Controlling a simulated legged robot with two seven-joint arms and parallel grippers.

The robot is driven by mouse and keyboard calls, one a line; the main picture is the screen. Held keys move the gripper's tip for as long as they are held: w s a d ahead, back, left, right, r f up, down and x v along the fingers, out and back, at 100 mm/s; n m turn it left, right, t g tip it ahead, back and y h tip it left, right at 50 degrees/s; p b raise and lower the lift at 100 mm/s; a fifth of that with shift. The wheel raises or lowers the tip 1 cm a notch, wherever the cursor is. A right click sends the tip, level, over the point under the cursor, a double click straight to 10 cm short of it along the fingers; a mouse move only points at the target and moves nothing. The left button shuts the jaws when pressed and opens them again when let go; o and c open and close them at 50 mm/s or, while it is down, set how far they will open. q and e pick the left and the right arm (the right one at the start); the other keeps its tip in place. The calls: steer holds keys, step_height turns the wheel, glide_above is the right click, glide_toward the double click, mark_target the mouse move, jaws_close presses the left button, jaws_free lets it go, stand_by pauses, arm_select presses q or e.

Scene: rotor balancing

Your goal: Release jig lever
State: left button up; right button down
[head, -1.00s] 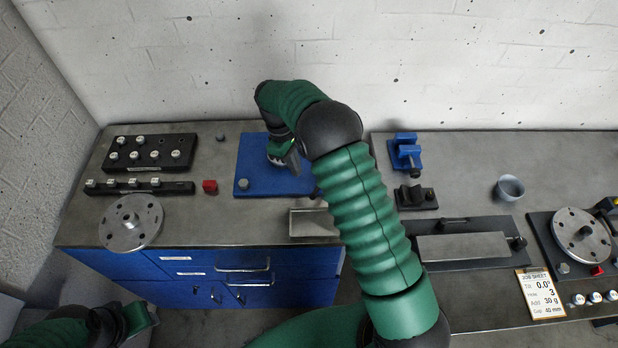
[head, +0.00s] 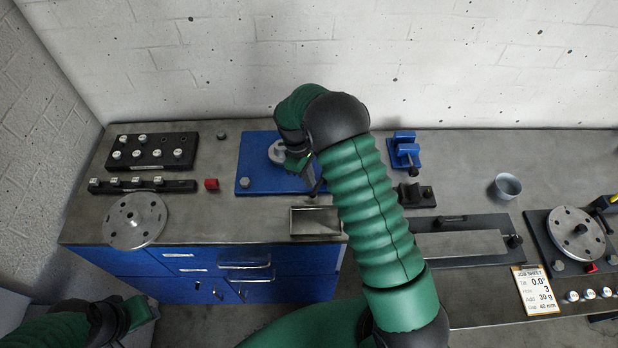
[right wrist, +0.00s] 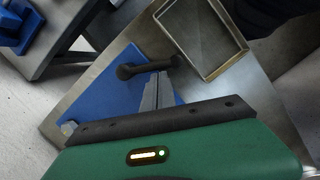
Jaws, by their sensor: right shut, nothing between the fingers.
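The blue jig plate (head: 252,165) lies on the left bench, with a pale round part (head: 277,152) near its back. My right gripper (head: 298,165) is over the plate's right side, partly hidden by my own arm. In the right wrist view, the shut, empty fingers (right wrist: 158,88) point at a black lever (right wrist: 146,69) on the blue plate (right wrist: 105,85). The fingertips overlap the lever in this view; I cannot tell whether they touch it. The lever (head: 318,187) is mostly hidden in the head view. My left gripper (head: 142,311) is low at the left, away from the jig; its jaws are unclear.
An open metal tray (head: 316,222) stands close in front of the jig, and shows beside the lever in the wrist view (right wrist: 203,75). A blue stand (head: 403,150) is right.

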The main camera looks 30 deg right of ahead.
steer(key=shift+s+n, duration=0.25)
steer(key=shift+n, duration=0.15)
steer(key=shift+s+n+p, duration=0.35)
steer(key=shift+n, duration=0.35)
steer(key=shift+s+d+r+n+t+h+p, duration=0.15)
steer(key=shift+s+n+h+p, duration=0.15)
steer(key=shift+n, duration=0.3)
steer(key=shift+s+d+f+n+t+h+p, duration=0.1)
steer(key=shift+s+d+n+t+p, duration=0.1)
steer(key=shift+s+n, duration=0.3)
steer(key=n, duration=0.2)
steer(key=s+d+n+p, duration=0.1)
steer(key=n, duration=0.1)
steer(key=shift+s+r+t+p, duration=0.1)
steer(key=shift+s+t+p, duration=0.05)
steer(key=shift+t+p, duration=0.2)
steer(key=d+n+p, duration=0.1)
steer(key=n, duration=0.1)
steer(key=s+d+n+t+p, duration=0.1)
steer(key=n, duration=0.1)
steer(key=shift+s+h, duration=0.1)
steer(key=shift+h, duration=0.2)
steer(key=shift+s+d+n+t+p, duration=0.15)
steer(key=shift+d+n+p, duration=0.25)
steer(key=shift+n, duration=0.4)
steer(key=shift+d+n+t+p, duration=0.15)
steer(key=shift+d+n+p, duration=0.25)
steer(key=shift+n, duration=0.7)
